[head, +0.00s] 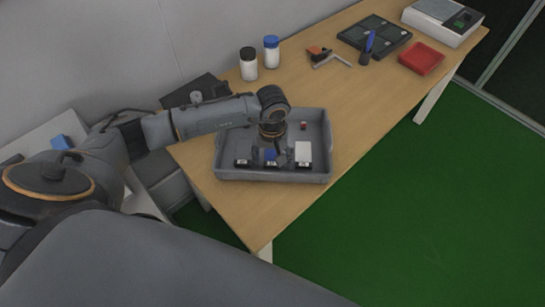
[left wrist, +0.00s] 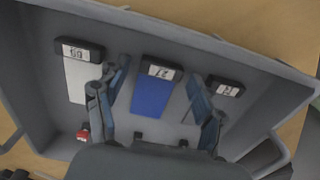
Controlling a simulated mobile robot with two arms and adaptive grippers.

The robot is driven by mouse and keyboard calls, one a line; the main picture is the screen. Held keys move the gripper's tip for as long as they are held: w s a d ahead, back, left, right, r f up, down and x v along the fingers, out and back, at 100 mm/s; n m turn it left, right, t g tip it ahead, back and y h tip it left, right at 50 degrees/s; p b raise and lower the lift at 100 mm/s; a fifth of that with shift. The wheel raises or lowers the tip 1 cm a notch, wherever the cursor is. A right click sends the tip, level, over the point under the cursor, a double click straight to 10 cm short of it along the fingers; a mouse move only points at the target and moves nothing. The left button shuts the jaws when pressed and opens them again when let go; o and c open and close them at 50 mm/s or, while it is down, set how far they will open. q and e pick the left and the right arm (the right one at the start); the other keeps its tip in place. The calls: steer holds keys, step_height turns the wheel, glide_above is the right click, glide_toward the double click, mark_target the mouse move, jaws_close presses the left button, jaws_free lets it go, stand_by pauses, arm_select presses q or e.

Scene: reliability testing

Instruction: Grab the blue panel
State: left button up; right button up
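The blue panel (head: 270,154) lies in a grey tray (head: 225,174) on the table, between a white panel (head: 303,151) and another labelled panel. In the left wrist view the blue panel (left wrist: 152,97) has a dark end with a white label. My left gripper (head: 272,148) reaches down into the tray over it. In the left wrist view its two fingers (left wrist: 155,100) are apart, one on each side of the blue panel, with gaps to it. My right gripper is not in view.
The white panel (left wrist: 78,75) and a third panel with a dark labelled end (left wrist: 225,87) flank the fingers. A small red item (head: 304,126) is in the tray. Bottles (head: 248,66), a red tray (head: 421,58) and a dark case (head: 375,36) stand farther back.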

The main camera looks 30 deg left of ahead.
arm_select(q)
steer(key=c, duration=0.8)
